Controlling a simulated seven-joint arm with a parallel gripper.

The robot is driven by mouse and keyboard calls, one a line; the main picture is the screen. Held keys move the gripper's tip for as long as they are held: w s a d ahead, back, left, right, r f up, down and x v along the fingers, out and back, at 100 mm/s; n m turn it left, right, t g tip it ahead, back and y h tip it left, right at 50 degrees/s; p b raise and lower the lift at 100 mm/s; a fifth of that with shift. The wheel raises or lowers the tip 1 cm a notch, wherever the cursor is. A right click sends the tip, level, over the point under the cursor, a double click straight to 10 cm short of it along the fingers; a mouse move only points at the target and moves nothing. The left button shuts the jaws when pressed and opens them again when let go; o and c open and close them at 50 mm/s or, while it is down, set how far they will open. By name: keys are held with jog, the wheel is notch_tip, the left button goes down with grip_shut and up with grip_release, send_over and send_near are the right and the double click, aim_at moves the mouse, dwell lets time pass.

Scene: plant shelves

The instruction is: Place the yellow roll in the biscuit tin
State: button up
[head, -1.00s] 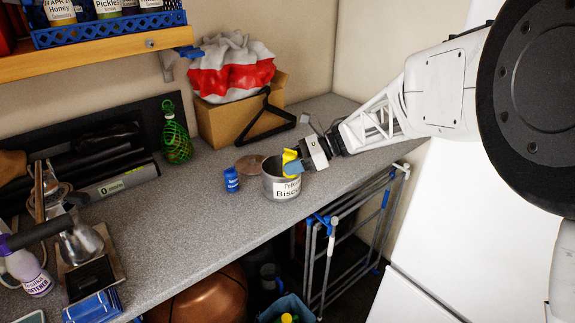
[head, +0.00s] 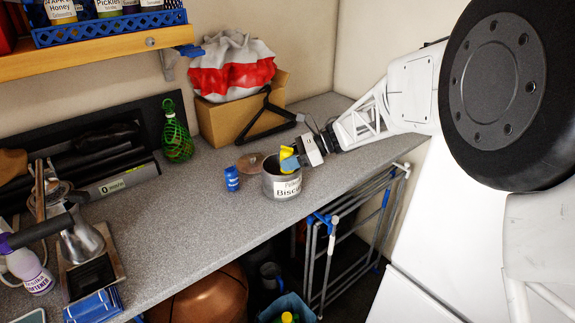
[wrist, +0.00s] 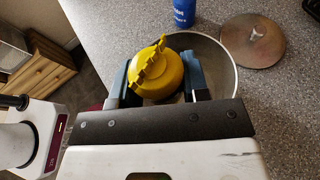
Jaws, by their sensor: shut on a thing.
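The biscuit tin (head: 281,184) is a grey metal pot with a white label, standing open on the grey counter. The yellow roll (head: 287,156) is at the tin's mouth, between the blue fingers of my gripper (head: 290,162). In the wrist view the yellow roll (wrist: 158,74) sits between the two fingers of my gripper (wrist: 160,78), which is shut on it. The tin (wrist: 226,58) shows behind and around it, its rim partly hidden by the fingers. I cannot tell whether the roll touches the tin.
A round brown lid (head: 250,162) with a knob lies beside the tin. A blue container (head: 232,179) stands left of it. A black hanger (head: 270,118) leans against a cardboard box (head: 228,120) behind. The counter's front edge is close to the tin, with a drying rack (head: 345,230) below.

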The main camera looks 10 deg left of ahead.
jog(key=shift+f, duration=1.2)
jog(key=shift+s+f, duration=0.2)
jog(key=shift+f, duration=0.75)
jog(key=o, duration=0.9)
jog(key=shift+r, duration=0.1)
jog(key=shift+o, duration=0.2)
jog(key=shift+r, duration=0.5)
jog(key=v, duration=0.6)
jog(key=shift+a+r, duration=0.2)
jog(key=shift+r, duration=0.2)
